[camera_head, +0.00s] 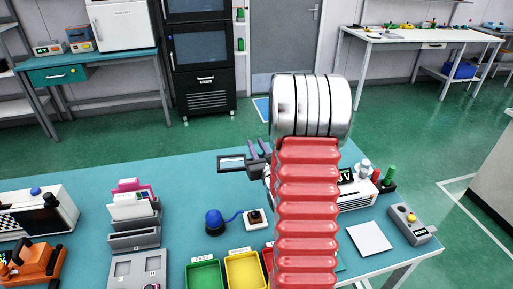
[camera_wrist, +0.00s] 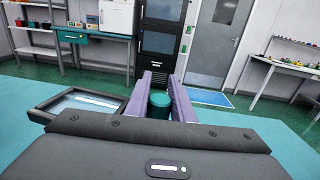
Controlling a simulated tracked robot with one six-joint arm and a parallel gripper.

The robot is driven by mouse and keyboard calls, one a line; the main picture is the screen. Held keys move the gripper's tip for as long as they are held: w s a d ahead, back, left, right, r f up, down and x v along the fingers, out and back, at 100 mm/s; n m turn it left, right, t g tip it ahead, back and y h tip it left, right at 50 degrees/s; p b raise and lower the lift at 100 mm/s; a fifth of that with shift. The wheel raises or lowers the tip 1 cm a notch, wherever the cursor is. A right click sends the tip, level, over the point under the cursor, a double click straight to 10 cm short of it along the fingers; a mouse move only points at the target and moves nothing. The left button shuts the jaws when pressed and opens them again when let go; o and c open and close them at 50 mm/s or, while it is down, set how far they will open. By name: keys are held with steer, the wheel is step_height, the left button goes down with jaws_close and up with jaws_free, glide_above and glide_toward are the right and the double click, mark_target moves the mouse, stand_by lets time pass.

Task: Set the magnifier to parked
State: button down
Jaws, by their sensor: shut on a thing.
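My gripper (camera_wrist: 161,84) has two purple fingers on either side of a teal cylinder (camera_wrist: 159,104), shut on it. A dark-framed rectangular pane (camera_wrist: 88,104), which looks like the magnifier, lies just left of the fingers in the wrist view. It also shows in the head view (camera_head: 232,163), left of my gripper (camera_head: 258,148), over the far part of the teal table. Any link between the pane and the cylinder is hidden. My red and silver arm covers the middle of the head view and hides much of the gripper.
On the teal table (camera_head: 180,178) are a blue dome (camera_head: 214,221), a green tray (camera_head: 204,274), a yellow tray (camera_head: 245,271) and a card holder (camera_head: 133,215). Right of my arm are a white plate (camera_head: 370,238) and a grey button box (camera_head: 411,224).

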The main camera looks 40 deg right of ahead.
steer(key=shift+s, duration=0.1)
steer(key=c, duration=1.5)
jaws_free()
steer(key=shift+c, duration=0.2)
steer(key=shift+s+a, duration=0.1)
steer(key=shift+s, duration=0.05)
